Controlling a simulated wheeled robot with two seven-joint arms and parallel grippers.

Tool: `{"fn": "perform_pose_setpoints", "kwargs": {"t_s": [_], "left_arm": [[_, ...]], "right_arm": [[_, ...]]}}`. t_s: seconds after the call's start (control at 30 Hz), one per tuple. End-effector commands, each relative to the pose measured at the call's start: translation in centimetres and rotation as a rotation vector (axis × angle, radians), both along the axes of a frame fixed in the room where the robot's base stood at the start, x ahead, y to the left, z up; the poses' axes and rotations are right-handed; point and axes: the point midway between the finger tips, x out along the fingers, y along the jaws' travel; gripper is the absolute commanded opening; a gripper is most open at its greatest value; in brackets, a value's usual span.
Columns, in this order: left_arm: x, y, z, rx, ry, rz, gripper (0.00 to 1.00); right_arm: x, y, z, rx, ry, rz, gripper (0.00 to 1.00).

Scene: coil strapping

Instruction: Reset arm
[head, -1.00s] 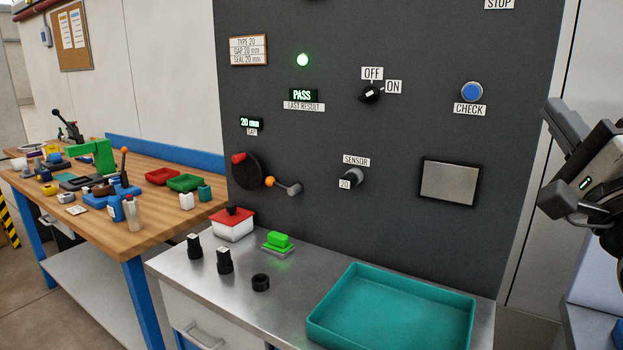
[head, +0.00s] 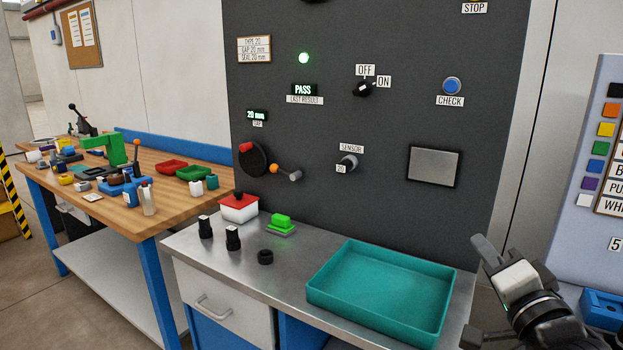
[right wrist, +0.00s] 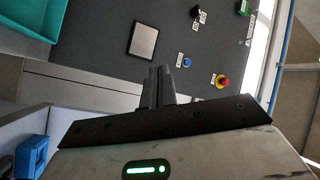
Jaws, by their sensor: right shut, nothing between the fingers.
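My right gripper (head: 490,255) is at the lower right of the head view, to the right of the teal tray (head: 318,290) and in front of the dark panel (head: 400,215). In the right wrist view its two fingers (right wrist: 158,88) are together with nothing between them. The panel also shows in the wrist view (right wrist: 100,55), beyond the fingertips and apart from them. My left gripper is in neither view.
The panel carries a blue CHECK button (head: 452,86), a selector knob (head: 363,89) and a crank (head: 285,172). A red button (right wrist: 221,81) shows in the wrist view. A blue bin (head: 603,308) stands at right. A cluttered wooden bench (head: 150,210) is at left.

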Motion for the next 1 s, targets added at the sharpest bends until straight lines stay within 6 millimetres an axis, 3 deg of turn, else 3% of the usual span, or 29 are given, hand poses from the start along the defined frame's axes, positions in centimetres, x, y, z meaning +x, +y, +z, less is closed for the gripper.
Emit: {"fn": "perform_pose_setpoints", "kwargs": {"t_s": [0.03, 0.17, 0.3, 0.4, 0.5, 0.6, 0.7, 1.0], "left_arm": [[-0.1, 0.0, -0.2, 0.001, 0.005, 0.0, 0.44], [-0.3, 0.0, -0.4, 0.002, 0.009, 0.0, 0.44], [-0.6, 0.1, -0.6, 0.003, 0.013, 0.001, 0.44], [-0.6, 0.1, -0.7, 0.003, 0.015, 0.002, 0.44], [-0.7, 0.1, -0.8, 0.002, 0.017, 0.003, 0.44], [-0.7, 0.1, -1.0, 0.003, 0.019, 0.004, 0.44], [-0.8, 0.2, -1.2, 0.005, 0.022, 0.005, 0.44], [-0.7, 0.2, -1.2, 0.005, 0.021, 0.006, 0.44]], "right_arm": [[-0.4, 0.7, -3.8, -0.072, 0.07, 0.002, 0.0], [-2.8, 2.9, -13.2, -0.309, 0.234, 0.032, 0.0], [-7.5, 5.5, -22.5, -0.565, 0.388, 0.119, 0.0], [-11.7, 7.4, -27.9, -0.729, 0.472, 0.202, 0.0], [-15.6, 9.0, -31.7, -0.858, 0.527, 0.286, 0.0], [-18.6, 10.1, -34.1, -0.945, 0.559, 0.353, 0.0], [-20.2, 10.7, -35.2, -0.994, 0.57, 0.39, 0.0], [-20.7, 10.9, -35.5, -1.013, 0.572, 0.403, 0.0]]}}
